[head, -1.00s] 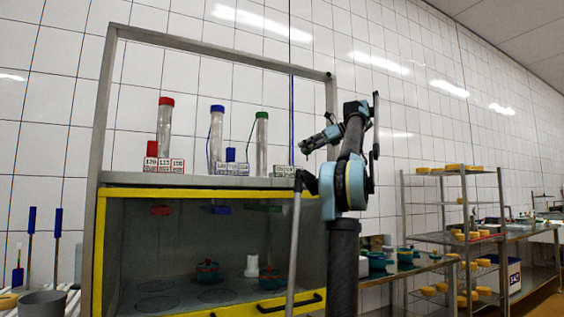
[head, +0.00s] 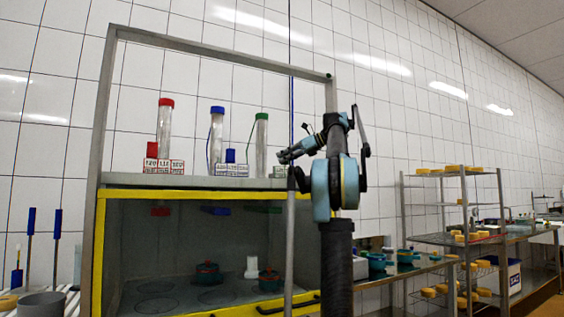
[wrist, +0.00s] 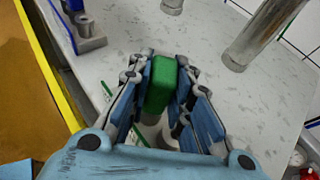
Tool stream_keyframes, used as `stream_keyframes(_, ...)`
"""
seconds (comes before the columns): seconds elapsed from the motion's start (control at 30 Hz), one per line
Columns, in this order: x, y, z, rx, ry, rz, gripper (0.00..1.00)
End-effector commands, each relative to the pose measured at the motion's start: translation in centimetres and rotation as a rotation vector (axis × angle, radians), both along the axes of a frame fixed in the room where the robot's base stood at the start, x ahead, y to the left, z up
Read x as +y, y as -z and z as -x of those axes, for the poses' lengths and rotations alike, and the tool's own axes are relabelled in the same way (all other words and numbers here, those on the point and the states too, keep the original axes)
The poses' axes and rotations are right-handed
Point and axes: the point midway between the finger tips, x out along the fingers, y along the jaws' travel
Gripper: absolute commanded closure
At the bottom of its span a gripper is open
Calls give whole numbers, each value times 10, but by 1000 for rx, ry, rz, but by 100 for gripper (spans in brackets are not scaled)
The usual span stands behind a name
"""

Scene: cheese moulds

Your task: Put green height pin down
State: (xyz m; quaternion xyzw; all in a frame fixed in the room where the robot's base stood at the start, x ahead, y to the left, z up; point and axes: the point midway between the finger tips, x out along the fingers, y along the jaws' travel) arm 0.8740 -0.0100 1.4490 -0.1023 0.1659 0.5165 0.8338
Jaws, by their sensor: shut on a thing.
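The green height pin (wrist: 160,86) shows as a green block in the wrist view. My gripper (wrist: 159,72) is shut on it, one finger on each side. A pale rounded shape (wrist: 150,132) shows below the block, partly hidden by the fingers; I cannot tell whether it is part of the pin. The grey shelf top (wrist: 120,42) lies beneath. In the head view my gripper (head: 283,157) is just above the right end of the shelf (head: 200,182). The pin cannot be made out there, and contact with the shelf is unclear.
Clear tubes with red (head: 166,102), blue (head: 217,109) and green (head: 262,116) caps stand on the shelf, with numbered labels by them.

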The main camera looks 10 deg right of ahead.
Motion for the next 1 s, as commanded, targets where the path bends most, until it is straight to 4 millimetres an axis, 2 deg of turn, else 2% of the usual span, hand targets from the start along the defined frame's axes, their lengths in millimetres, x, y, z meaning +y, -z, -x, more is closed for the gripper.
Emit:
stream_keyframes(0.6,0,9,0,0,0,0,100)
stream_keyframes(0.63,0,9,0,0,0,0,76)
stream_keyframes(0.7,0,9,0,0,0,0,61)
stream_keyframes(1.0,0,9,0,0,0,0,61)
